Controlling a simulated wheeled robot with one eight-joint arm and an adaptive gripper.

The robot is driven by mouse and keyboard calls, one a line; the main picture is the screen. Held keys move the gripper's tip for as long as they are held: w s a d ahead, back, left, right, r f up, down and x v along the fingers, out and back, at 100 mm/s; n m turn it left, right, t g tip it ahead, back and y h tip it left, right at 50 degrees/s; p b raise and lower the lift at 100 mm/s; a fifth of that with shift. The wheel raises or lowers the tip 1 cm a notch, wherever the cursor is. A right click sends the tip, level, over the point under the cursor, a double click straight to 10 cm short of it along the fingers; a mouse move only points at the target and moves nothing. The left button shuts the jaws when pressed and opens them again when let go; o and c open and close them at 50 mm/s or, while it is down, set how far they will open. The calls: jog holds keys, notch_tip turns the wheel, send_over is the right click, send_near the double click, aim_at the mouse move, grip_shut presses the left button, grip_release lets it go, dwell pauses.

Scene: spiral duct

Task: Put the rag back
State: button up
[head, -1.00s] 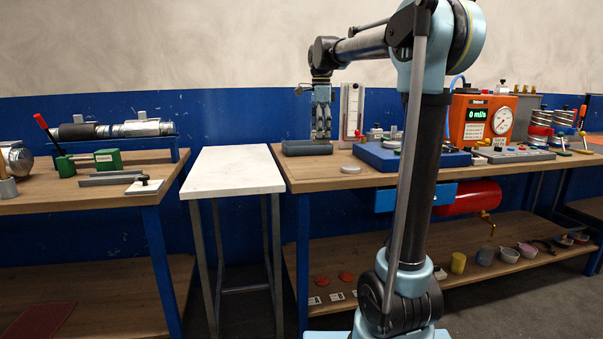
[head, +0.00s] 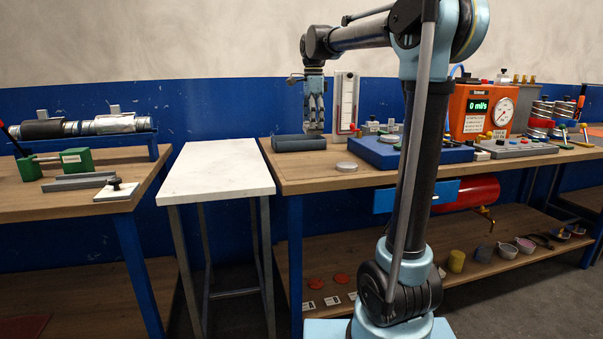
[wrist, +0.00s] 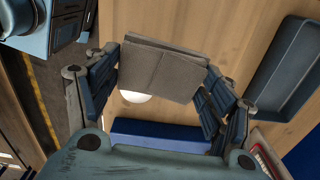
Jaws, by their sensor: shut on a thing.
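My gripper (head: 315,130) hangs fingers down above the right-hand wooden bench, by the right end of a shallow dark tray (head: 292,144). In the wrist view, my gripper (wrist: 166,74) is shut on the rag (wrist: 160,65), a folded grey cloth held between the fingers. The tray (wrist: 283,75) shows there to the right of the rag, apart from it, and its visible inside looks empty. In the head view the rag cannot be told apart from the fingers.
A white round disc (head: 346,167) and a blue case (head: 425,154) lie to the right of the tray. An upright gauge board (head: 345,100) stands close beside my gripper. An orange meter (head: 480,112) is farther right. A white-topped side table (head: 215,170) is clear.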

jog(key=shift+n, duration=0.7)
jog(key=a+f, duration=0.1)
jog(key=f, duration=0.2)
jog(key=s+a+f, duration=0.1)
jog(key=a+f, duration=0.1)
jog(key=f, duration=0.1)
jog(key=a+f, duration=0.1)
jog(key=f, duration=0.2)
jog(key=shift+s+a, duration=0.15)
jog(key=shift+s, duration=0.25)
jog(key=shift+f, duration=2.3)
jog(key=shift+f, duration=0.1)
jog(key=o, duration=1)
jog(key=shift+o, duration=0.2)
